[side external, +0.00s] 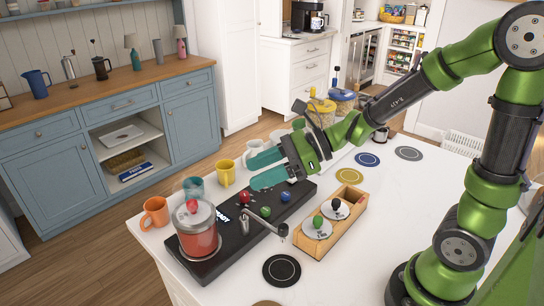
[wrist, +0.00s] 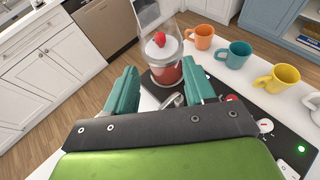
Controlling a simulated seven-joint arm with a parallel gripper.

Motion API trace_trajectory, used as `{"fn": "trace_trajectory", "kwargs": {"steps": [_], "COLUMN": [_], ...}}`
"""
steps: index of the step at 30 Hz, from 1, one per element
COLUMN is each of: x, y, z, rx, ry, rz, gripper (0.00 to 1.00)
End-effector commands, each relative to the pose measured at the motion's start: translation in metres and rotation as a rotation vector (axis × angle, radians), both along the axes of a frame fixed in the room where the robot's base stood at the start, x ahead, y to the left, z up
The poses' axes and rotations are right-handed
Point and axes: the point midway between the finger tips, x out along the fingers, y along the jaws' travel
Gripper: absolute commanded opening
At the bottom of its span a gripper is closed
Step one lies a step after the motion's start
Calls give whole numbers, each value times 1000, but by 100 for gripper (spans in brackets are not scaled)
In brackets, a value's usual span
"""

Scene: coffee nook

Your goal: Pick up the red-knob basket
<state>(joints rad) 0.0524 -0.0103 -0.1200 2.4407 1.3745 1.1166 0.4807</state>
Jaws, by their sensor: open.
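A red knob (side external: 192,206) tops a pale disc inside a clear glass vessel with red contents (side external: 198,240); this looks like the red-knob basket. The vessel stands at the near left end of a black base (side external: 232,240). In the wrist view the red knob (wrist: 159,39) shows beyond the fingers, near top centre. My gripper (side external: 250,174), with teal fingers, is open and empty, above the base and to the right of the vessel. It also shows in the wrist view (wrist: 159,72), apart from the vessel. A wooden box (side external: 345,236) holds pale discs with green and dark knobs.
Orange (side external: 155,212), teal (side external: 192,187) and yellow (side external: 226,173) mugs line the counter behind the base. A metal spout or lever (side external: 265,222) stands on the base beside the vessel. Round coasters (side external: 282,270) lie on the white counter. The front right counter is mostly clear.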

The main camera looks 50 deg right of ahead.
Motion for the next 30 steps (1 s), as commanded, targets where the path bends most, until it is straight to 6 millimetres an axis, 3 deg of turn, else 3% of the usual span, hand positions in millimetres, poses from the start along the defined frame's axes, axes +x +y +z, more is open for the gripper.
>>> {"fn": "trace_trajectory", "kwargs": {"steps": [9, 30], "x": [38, 78], "y": [50, 101], "z": [-27, -57], "rx": [-3, -4], "ry": [1, -3], "rz": [7, 4], "gripper": [54, 54]}}
